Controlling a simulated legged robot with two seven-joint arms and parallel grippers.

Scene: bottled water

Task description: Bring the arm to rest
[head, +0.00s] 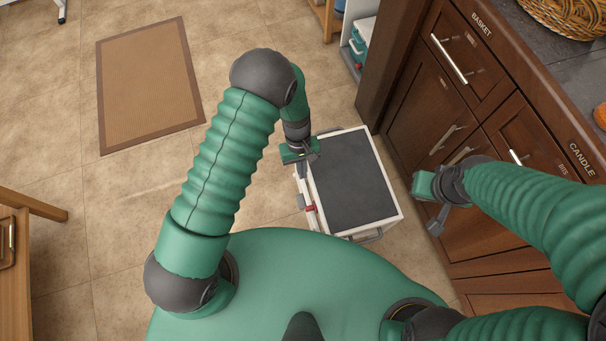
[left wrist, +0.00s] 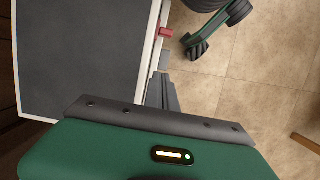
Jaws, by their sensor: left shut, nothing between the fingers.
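My left arm reaches forward in the head view and bends down. Its gripper (head: 303,168) is shut and empty, beside the left edge of a low white unit with a dark grey top (head: 352,180). In the left wrist view the shut fingers (left wrist: 163,90) show at the edge of this unit (left wrist: 80,50). I cannot tell whether they touch it. My right gripper (head: 436,222) hangs at the right, in front of the wooden cabinets. Its fingers are small there, and their opening is unclear.
Dark wooden cabinets (head: 470,110) with metal handles run along the right under a grey counter. A red part (head: 310,208) sticks out from the unit's left side. A brown mat (head: 150,85) lies at the upper left. The tiled floor on the left is mostly clear.

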